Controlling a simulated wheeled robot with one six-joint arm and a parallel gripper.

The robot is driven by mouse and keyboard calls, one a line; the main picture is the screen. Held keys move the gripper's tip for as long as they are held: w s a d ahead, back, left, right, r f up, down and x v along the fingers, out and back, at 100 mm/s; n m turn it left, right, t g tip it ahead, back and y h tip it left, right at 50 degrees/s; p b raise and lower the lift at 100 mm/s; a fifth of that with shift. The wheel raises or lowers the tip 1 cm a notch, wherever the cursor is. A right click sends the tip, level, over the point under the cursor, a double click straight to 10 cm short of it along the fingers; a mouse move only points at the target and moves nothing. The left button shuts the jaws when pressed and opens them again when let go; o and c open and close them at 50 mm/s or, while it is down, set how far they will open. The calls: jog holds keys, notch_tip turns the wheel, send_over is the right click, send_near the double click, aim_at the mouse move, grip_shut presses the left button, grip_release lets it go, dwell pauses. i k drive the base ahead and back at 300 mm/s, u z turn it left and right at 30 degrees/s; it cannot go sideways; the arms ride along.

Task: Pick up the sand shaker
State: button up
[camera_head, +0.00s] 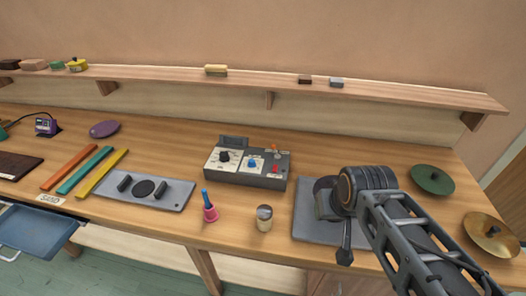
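A small jar-like cylinder with a pale sandy band and a dark top (264,218), which looks like the sand shaker, stands upright near the front edge of the wooden bench (240,236). My gripper (345,256) hangs over the front of a grey flat plate, to the right of the shaker and apart from it. The gripper shows only as a small dark shape below my wrist, so its opening cannot be made out. Nothing is clearly seen in it.
A pink bell with a blue handle (209,207) stands just left of the shaker. A grey control box (247,164) sits behind. The grey plate (310,226) lies right, under my arm. A green cymbal (432,180) and brass cymbal (490,236) lie farther right.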

aim_at(264, 213)
jog(key=z, duration=0.4)
jog(key=k, duration=0.5)
jog(key=u, duration=1.7)
jog(key=i, duration=0.35)
jog(key=u, duration=0.7)
